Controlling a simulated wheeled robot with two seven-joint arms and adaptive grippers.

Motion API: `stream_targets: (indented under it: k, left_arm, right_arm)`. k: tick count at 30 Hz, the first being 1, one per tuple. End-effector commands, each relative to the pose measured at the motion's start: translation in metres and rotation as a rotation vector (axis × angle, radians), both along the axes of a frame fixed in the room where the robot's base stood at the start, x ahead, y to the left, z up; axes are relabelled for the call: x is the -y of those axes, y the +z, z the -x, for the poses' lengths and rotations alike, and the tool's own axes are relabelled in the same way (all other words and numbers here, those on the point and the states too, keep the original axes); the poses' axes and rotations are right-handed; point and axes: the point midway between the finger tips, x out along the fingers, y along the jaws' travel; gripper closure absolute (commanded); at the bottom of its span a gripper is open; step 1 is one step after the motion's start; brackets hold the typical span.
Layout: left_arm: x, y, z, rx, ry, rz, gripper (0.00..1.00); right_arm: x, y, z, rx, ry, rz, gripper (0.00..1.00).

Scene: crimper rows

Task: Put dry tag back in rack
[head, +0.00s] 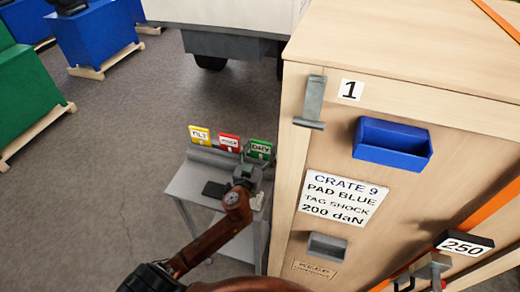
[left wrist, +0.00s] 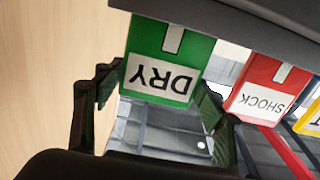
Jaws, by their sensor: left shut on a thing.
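The green DRY tag (head: 261,148) is at the right end of the tag row at the back of a small grey stand. My left gripper (head: 248,170) is at it, shut on it. In the left wrist view the tag (left wrist: 168,62) appears upside down between the fingers of my left gripper (left wrist: 160,100). Its end meets the grey rack bar (left wrist: 265,25); I cannot tell whether it is seated. The red SHOCK tag (head: 228,143) and the yellow tag (head: 199,135) stand to its left in the rack (head: 212,158).
A dark flat object (head: 214,189) lies on the stand. The floor to the left is open; green and blue crates stand further off.

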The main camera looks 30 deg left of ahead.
Motion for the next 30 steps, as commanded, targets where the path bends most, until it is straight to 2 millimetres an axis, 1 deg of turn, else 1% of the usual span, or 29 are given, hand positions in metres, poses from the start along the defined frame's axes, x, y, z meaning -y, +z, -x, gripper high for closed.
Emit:
stream_targets:
  k: [4, 5, 13, 23, 26, 29, 30]
  left_arm:
    - [0.000, -0.004, 0.000, 0.000, 0.000, 0.001, 0.70]
    - [0.000, -0.003, 0.000, 0.000, 0.000, 0.000, 0.35]
    - [0.000, -0.003, 0.000, 0.000, 0.000, 0.000, 0.16]
    - [0.000, -0.003, 0.002, -0.001, 0.000, 0.000, 0.16]
    - [0.003, -0.004, 0.011, -0.001, 0.000, 0.002, 0.16]
    - [0.006, -0.004, 0.027, -0.001, 0.001, 0.003, 0.16]
    - [0.008, -0.004, 0.035, -0.002, 0.002, 0.005, 0.16]
  right_arm:
    - [0.000, -0.004, 0.000, -0.001, 0.000, 0.000, 0.60]
    - [0.000, -0.003, 0.000, -0.001, 0.000, 0.000, 0.60]
    - [0.000, -0.003, 0.000, 0.000, 0.000, 0.000, 0.60]
    - [0.001, -0.003, -0.001, 0.000, 0.001, 0.001, 0.60]
    - [0.001, -0.003, 0.000, 0.000, 0.001, 0.001, 0.60]
    - [0.001, -0.003, 0.000, -0.001, 0.000, 0.000, 0.60]
    - [0.000, -0.003, 0.000, -0.001, 0.000, 0.000, 0.60]
